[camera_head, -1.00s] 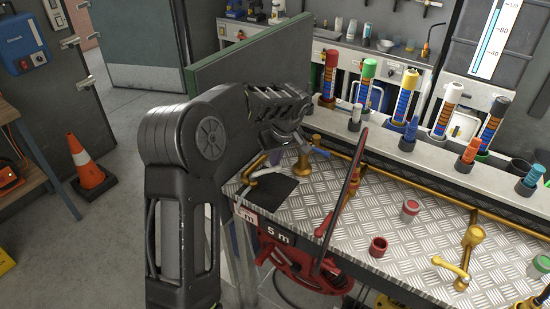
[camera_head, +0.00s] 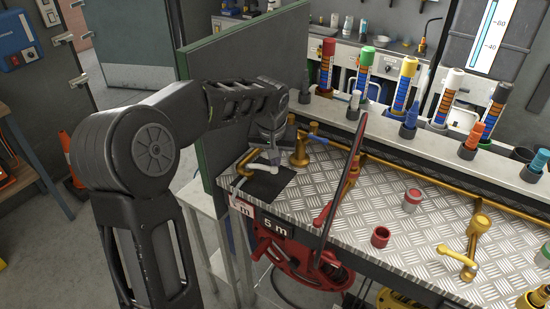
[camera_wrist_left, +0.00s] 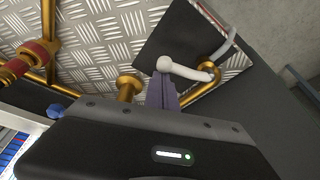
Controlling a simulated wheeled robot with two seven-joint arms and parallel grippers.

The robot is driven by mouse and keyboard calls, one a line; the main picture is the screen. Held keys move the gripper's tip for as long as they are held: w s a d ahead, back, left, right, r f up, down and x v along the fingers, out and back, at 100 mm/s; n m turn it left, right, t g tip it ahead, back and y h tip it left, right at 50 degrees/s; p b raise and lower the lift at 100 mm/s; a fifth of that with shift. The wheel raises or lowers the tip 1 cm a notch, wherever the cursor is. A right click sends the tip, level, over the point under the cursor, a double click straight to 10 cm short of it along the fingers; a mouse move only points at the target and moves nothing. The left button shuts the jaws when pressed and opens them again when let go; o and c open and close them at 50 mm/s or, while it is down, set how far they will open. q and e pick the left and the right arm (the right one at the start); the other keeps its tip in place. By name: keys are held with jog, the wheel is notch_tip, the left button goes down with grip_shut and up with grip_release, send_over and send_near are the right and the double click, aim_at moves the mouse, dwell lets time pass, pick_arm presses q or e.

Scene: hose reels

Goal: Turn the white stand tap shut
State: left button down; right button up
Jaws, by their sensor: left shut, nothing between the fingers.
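The white stand tap has a white lever (camera_head: 258,168) on a brass body at the left end of the metal bench, by a black mat. In the left wrist view the white lever (camera_wrist_left: 185,70) runs from a round knob at its left end to the brass pipe (camera_wrist_left: 208,88) at its right. My left gripper (camera_head: 275,158) points down beside the lever, shut and empty. In the left wrist view its fingertips (camera_wrist_left: 163,80) are just below the lever, close to the knob; I cannot tell whether they touch it. My right gripper is not in view.
A green-edged grey panel (camera_head: 250,75) stands behind my left arm. A brass post (camera_head: 300,150) with a blue lever is just right of the gripper. A tall dark red-edged piece (camera_head: 343,175) rises further right.

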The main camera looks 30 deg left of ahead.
pick_arm(q)
jog(key=shift+s+d+b, duration=0.35)
jog(key=shift+s+b, duration=0.35)
jog(key=shift+s, duration=0.2)
